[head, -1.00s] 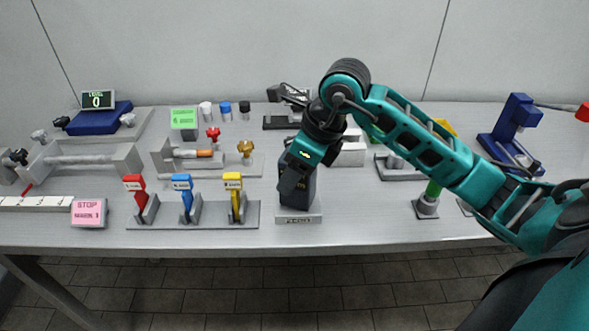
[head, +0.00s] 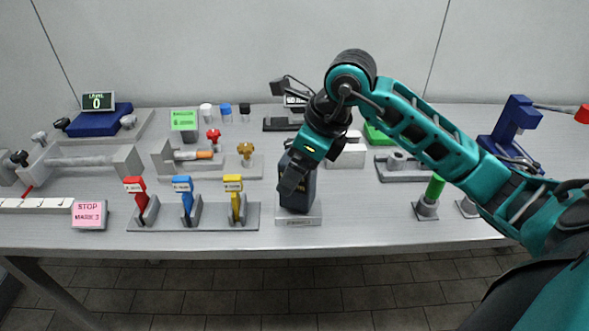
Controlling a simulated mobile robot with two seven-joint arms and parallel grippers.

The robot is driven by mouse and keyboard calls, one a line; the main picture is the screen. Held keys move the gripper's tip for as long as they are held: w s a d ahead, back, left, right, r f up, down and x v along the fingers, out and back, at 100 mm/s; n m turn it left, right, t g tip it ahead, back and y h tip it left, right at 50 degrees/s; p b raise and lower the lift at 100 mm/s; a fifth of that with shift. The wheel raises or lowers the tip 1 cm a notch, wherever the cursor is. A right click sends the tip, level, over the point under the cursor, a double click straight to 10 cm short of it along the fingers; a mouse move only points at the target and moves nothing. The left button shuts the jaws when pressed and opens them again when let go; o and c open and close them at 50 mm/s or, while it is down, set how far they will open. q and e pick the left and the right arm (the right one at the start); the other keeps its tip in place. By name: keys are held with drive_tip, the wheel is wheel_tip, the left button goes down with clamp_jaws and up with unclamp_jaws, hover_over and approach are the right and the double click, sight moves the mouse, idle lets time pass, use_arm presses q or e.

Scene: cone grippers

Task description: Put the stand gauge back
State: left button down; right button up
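My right gripper (head: 289,186) comes down from the upper right. My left gripper is not in view.
Left of the base is a rack with red, blue and yellow tagged handles (head: 234,197). A pink STOP sign (head: 89,213) stands farther left. A green-topped post (head: 432,190) stands to the right. Bare table lies between the base and this post.

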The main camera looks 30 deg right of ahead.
drive_tip(key=v, duration=1)
drive_tip(key=shift+r+p, duration=0.2)
drive_tip(key=shift+p, duration=0.2)
